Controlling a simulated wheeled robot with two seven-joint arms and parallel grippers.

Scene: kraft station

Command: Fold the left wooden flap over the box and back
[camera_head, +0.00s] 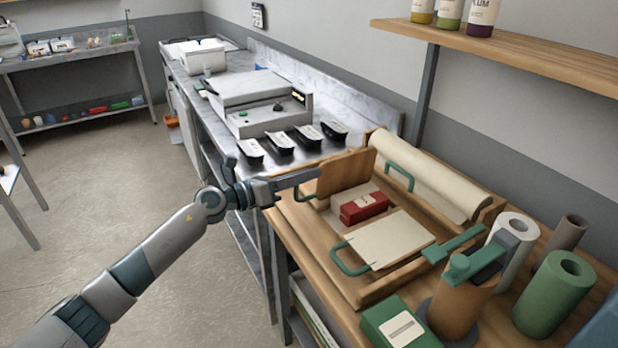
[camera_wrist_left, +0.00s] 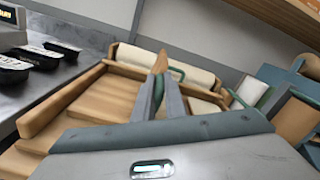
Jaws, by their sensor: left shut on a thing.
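The left wooden flap (camera_head: 345,173) stands up steeply on the wooden folding station, beside a red box (camera_head: 363,207) with a white label. A pale panel with a green handle (camera_head: 345,258) lies flat on the near side of the red box. Another green handle (camera_head: 398,177) stands behind the flap. My right gripper is not in view.
A paper roll (camera_head: 430,175) lies along the back of the station (camera_head: 385,290). A brown dispenser with a green top (camera_head: 465,295), a green roll (camera_head: 553,293) and a green box (camera_head: 400,325) stand at the right. Several black trays (camera_head: 280,142) sit on the counter behind.

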